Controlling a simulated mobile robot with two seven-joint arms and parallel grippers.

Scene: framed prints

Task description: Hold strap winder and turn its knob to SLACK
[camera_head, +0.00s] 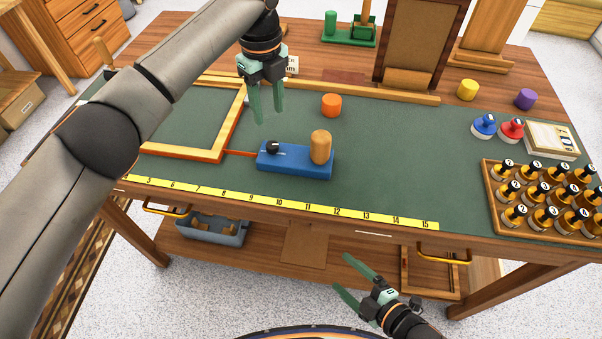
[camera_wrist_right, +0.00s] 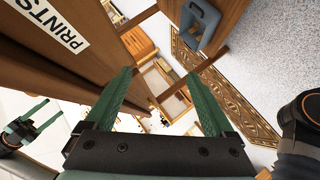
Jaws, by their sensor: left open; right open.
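The strap winder is a blue block (camera_head: 294,163) lying on the green table mat. A black knob (camera_head: 272,147) sits on its left end, and an upright wooden handle (camera_head: 320,147) stands on its right end. A red strap (camera_head: 238,153) runs from its left end to the wooden frame. My left gripper (camera_head: 267,118) is open and empty, pointing down above and behind the knob, apart from it. My right gripper (camera_head: 352,278) is open and empty in front of the table, below its front edge. Its open fingers also show in the right wrist view (camera_wrist_right: 158,95). Any SLACK marking is too small to read.
An empty wooden frame (camera_head: 230,125) lies left of the winder. An orange cylinder (camera_head: 331,105) stands behind it. A yellow ruler (camera_head: 280,204) runs along the front edge. A tray (camera_head: 491,200) of several bottles stands at right.

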